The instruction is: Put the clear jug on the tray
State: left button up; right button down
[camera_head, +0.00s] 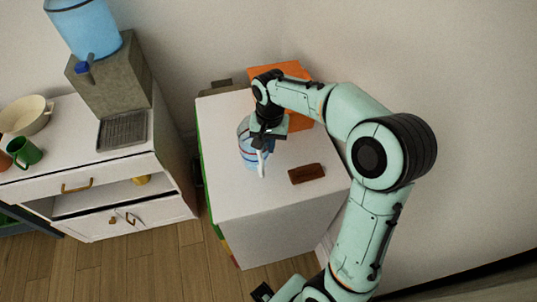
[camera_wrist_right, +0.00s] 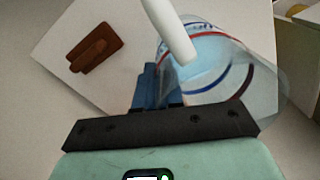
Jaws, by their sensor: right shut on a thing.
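The clear jug (camera_head: 245,148), with blue and red bands and a white handle, is at the left side of the white cabinet top (camera_head: 235,195). My right gripper (camera_head: 265,138) is shut on the jug from above, near its handle side. In the right wrist view the jug (camera_wrist_right: 215,75) leans across the picture beside the dark fingers (camera_wrist_right: 158,88), its white handle in front. I cannot tell whether its base touches the cabinet. The grey ribbed tray (camera_head: 122,130) lies on the left counter, in front of the water dispenser. My left gripper is out of view.
A brown block (camera_head: 307,173) lies right of the jug, and an orange box (camera_head: 296,72) stands behind. The left counter holds a water dispenser (camera_head: 108,75), a cream bowl (camera_head: 25,115) and a green mug (camera_head: 25,152). A floor gap separates counter and cabinet.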

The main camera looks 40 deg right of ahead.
jog(key=shift+f, duration=2.45)
jog(key=shift+f+b, duration=0.2)
jog(key=shift+b, duration=0.15)
jog(key=c, duration=1.3)
grip_release()
jog(key=shift+o, duration=0.2)
jog(key=shift+r, duration=0.1)
